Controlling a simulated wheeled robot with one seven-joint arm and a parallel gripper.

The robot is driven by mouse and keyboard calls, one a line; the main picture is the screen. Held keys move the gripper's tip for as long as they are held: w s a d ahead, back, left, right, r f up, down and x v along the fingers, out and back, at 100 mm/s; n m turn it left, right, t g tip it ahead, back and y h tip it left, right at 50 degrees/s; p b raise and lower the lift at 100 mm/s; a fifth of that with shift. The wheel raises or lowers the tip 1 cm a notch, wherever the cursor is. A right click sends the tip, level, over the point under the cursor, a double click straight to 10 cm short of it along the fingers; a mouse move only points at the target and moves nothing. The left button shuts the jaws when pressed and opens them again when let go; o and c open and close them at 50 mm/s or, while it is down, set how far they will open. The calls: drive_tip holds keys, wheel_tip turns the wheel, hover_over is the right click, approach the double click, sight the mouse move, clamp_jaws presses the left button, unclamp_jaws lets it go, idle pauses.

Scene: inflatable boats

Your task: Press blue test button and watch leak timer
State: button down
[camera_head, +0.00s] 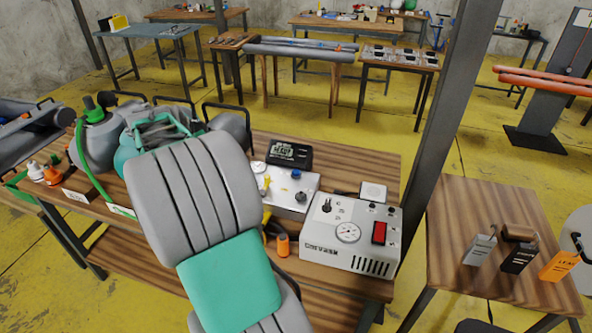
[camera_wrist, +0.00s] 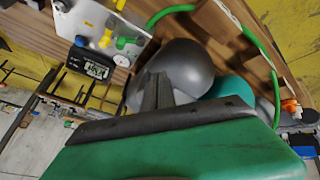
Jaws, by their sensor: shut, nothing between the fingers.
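The blue test button (camera_head: 296,173) is on top of a white panel box (camera_head: 311,183) on the workbench, right of my arm. In the wrist view the blue button (camera_wrist: 80,41) shows on the white panel (camera_wrist: 92,22) at upper left, near yellow and green fittings. The leak timer (camera_head: 289,153), a black unit with a digital display, stands behind the panel; it also shows in the wrist view (camera_wrist: 95,69), its digits too small to read surely. My gripper (camera_wrist: 157,82) is shut and empty, apart from the panel, with a grey rounded body behind its fingers.
A white box with a gauge and red switch (camera_head: 352,233) stands right of the panel. A grey inflatable body with a green valve and hose (camera_head: 95,140) lies at left. An orange bottle (camera_head: 283,244) stands near the bench front. A dark post (camera_head: 440,100) rises at right.

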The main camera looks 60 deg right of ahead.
drive_tip(key=s+d+f+m+g+h, duration=0.1)
drive_tip(key=s+d+f, duration=0.15)
drive_tip(key=d, duration=0.65)
drive_tip(key=s+d+f+m+g+h, duration=0.15)
drive_tip(key=s+d, duration=0.25)
drive_tip(key=d, duration=0.5)
drive_tip(key=m+g+p, duration=0.1)
drive_tip(key=m+g, duration=0.1)
hover_over(295, 173)
wheel_tip(295, 173, down, 2)
drive_tip(key=shift+d+f+h, duration=0.1)
drive_tip(key=shift+h, duration=0.25)
drive_tip(key=shift+w+f, duration=0.1)
drive_tip(key=shift+f+b, duration=2.25)
drive_tip(key=shift+f, duration=2)
drive_tip(key=shift+f, duration=0.1)
drive_tip(key=shift+f+b, duration=0.3)
drive_tip(key=shift+b, duration=0.15)
